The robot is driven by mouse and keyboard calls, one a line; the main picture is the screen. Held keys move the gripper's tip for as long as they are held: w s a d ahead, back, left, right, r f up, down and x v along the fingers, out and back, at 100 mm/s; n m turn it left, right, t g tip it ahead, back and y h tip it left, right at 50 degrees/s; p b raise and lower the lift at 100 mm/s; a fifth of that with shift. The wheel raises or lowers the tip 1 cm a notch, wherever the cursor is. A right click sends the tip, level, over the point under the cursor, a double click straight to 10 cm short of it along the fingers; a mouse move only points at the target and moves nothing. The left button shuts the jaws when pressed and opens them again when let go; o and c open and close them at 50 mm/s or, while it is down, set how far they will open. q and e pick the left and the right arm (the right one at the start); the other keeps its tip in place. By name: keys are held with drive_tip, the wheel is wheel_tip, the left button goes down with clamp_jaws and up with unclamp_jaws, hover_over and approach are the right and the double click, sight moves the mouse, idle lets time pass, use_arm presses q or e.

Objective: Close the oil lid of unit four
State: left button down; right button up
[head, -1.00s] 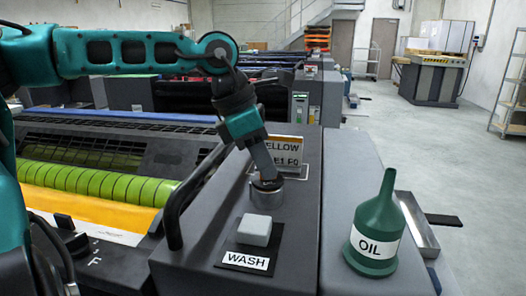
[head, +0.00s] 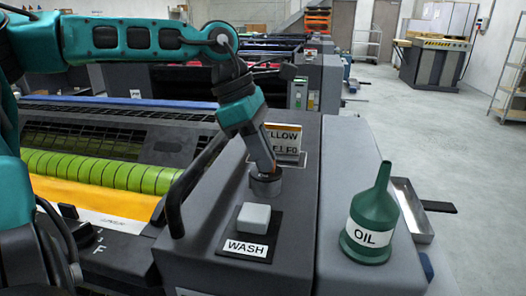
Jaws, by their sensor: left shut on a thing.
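In the head view, the oil lid (head: 265,184) is a short round dark grey cap on top of the unit's grey side housing (head: 300,225). My left gripper (head: 266,170) reaches down onto it from above and is shut on it. The fingers hide part of the cap, and I cannot tell how far it is seated. My right gripper is not in view.
A white square button (head: 253,218) with a WASH plate (head: 245,248) sits in front of the lid. A green oil can (head: 371,222) stands to the right beside a metal tray (head: 412,208). A black handle (head: 178,200) rises at left. The floor at right is open.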

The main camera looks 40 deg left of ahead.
use_arm(q)
drive_tip(key=c, duration=1.2)
unclamp_jaws()
drive_tip(key=shift+o, duration=0.2)
drive_tip(key=p+v, duration=0.1)
drive_tip(key=v, duration=1.2)
drive_tip(key=shift+d, duration=0.15)
